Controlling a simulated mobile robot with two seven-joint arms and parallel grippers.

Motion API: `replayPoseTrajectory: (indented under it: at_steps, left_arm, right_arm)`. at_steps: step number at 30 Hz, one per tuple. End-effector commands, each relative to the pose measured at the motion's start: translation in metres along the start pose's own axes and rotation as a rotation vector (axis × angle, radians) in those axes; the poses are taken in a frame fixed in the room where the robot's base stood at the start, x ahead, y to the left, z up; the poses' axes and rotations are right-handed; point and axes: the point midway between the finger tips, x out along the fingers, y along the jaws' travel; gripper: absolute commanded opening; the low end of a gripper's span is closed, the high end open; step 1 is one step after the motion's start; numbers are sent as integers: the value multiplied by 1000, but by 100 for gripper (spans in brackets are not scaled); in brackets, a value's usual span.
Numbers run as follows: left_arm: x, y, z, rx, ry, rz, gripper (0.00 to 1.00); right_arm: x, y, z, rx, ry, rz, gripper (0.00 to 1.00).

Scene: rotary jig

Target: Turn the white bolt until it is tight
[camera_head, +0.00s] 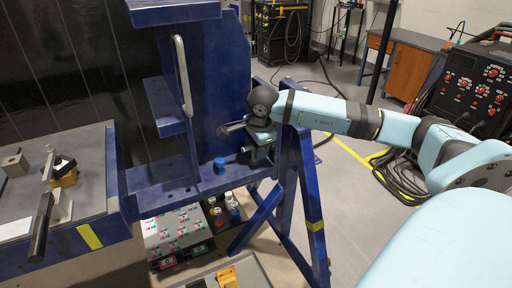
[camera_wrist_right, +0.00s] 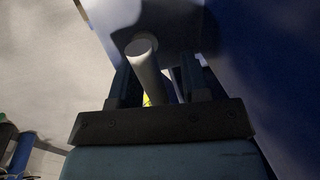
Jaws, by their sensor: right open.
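The white bolt (camera_wrist_right: 146,68) shows in the right wrist view as a pale cylinder standing out from a flat surface. It lies between the two fingers of my open right gripper (camera_wrist_right: 158,78), with a gap visible on its right side; I cannot tell whether the left finger touches it. In the head view my right gripper (camera_head: 259,152) is at the right side of the blue jig (camera_head: 217,85), low on its frame. The bolt cannot be made out there, and the wrist and gripper hide that spot. My left gripper is not in view.
A long white handle (camera_head: 183,75) stands on the jig's face. A blue cap (camera_head: 219,165) sits on its lower shelf. A grey bench (camera_head: 92,170) with clamps is at left. Bottles and a button panel (camera_head: 178,232) lie below. Floor at right has cables.

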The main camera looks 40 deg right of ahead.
Motion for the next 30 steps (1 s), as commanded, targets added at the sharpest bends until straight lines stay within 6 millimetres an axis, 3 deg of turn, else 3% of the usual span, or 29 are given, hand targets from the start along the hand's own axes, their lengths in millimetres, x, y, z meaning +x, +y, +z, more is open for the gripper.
replayPoseTrajectory:
  at_steps: [5,19,24,30]
  left_arm:
    - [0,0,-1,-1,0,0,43]
    - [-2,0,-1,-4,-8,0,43]
    - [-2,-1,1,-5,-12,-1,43]
    - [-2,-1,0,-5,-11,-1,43]
  right_arm:
    - [-17,0,0,-1,-1,-1,42]
    - [-116,-2,0,-1,-1,-5,42]
    - [-134,-2,0,0,-1,-4,42]
    - [-138,-2,0,1,0,-2,42]
